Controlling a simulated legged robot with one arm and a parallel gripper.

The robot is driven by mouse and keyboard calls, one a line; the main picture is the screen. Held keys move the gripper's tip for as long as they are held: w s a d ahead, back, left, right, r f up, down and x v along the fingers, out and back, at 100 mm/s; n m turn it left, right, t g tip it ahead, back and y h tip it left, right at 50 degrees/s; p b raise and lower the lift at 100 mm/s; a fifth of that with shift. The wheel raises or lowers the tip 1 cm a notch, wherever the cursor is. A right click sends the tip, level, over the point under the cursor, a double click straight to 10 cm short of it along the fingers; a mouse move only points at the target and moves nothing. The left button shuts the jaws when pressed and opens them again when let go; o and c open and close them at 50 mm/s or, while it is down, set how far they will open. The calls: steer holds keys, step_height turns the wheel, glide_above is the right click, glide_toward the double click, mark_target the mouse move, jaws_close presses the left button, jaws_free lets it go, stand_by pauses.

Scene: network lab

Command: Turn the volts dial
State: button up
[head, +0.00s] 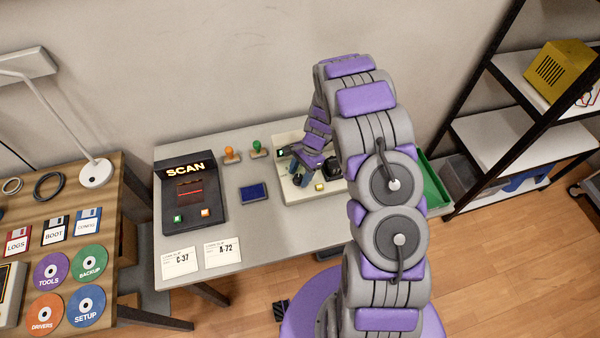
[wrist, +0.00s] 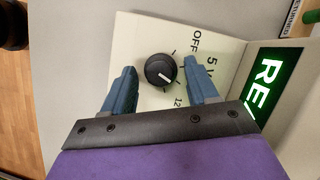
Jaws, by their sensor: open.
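The volts dial (wrist: 160,70) is a round black knob with a white pointer line, on a cream panel (wrist: 140,30) marked OFF, 5 V and 12. In the wrist view its pointer lies toward the lower right, between the 5 V and 12 marks as far as I can tell. My gripper (wrist: 162,85) is open, with one blue finger on each side of the dial and a visible gap to it. In the head view my gripper (head: 312,172) is over the cream unit (head: 298,193), and my arm hides part of that unit.
A lit green display (wrist: 268,85) stands beside the dial panel. On the grey table (head: 280,235) are a SCAN box (head: 188,200), two stamps, a blue pad (head: 253,192) and two cards. A green bin (head: 434,185) is at the right.

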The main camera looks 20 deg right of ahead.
steer(key=c, duration=1)
steer(key=shift+c, duration=0.2)
steer(key=shift+r, duration=0.1)
steer(key=n+p, duration=0.1)
steer(key=n, duration=0.1)
steer(key=n+g+h+p, duration=0.1)
steer(key=shift+w+a+n, duration=0.1)
steer(key=shift+w+n, duration=0.1)
steer(key=shift+n, duration=0.2)
steer(key=n+g+p, duration=0.1)
steer(key=n, duration=0.2)
steer(key=shift+w+h+p, duration=0.1)
steer(key=shift+h+p, duration=0.2)
steer(key=shift+h, duration=0.1)
steer(key=shift+a+n+h+p, duration=0.1)
steer(key=shift+n+h+p, duration=0.3)
steer(key=shift+n, duration=0.8)
steer(key=o, duration=1)
